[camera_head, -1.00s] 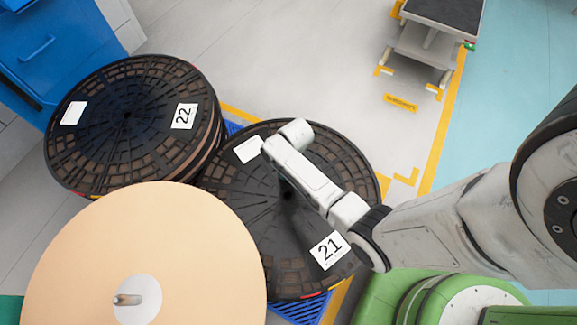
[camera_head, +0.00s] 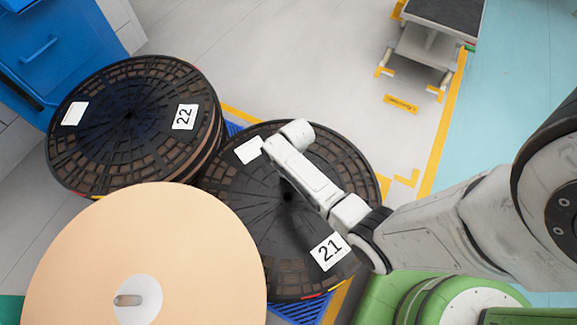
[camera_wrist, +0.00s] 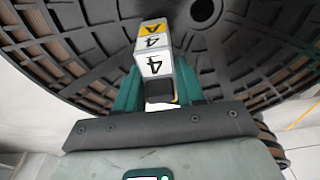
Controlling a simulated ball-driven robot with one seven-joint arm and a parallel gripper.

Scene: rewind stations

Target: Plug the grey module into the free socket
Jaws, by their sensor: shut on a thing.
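My gripper (camera_wrist: 158,88) shows in the wrist view with two dark green fingers shut on a block-shaped module (camera_wrist: 155,62). The module's visible face carries white and yellow labels reading 4, 4 and A. It points away from the palm, in front of a dark ribbed reel face. Whether it touches the reel cannot be told. In the head view my arm reaches over the reel marked 21 and hides the fingers and module. I cannot make out a free socket in either view.
Black reel 21 (camera_head: 258,220) lies flat on a blue pallet (camera_head: 300,310), beside black reel 22 (camera_head: 110,120). A large tan disc (camera_head: 80,245) with a metal spindle stands in front. A blue cabinet (camera_head: 70,25) is at the upper left, a grey cart (camera_head: 425,45) at the upper right.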

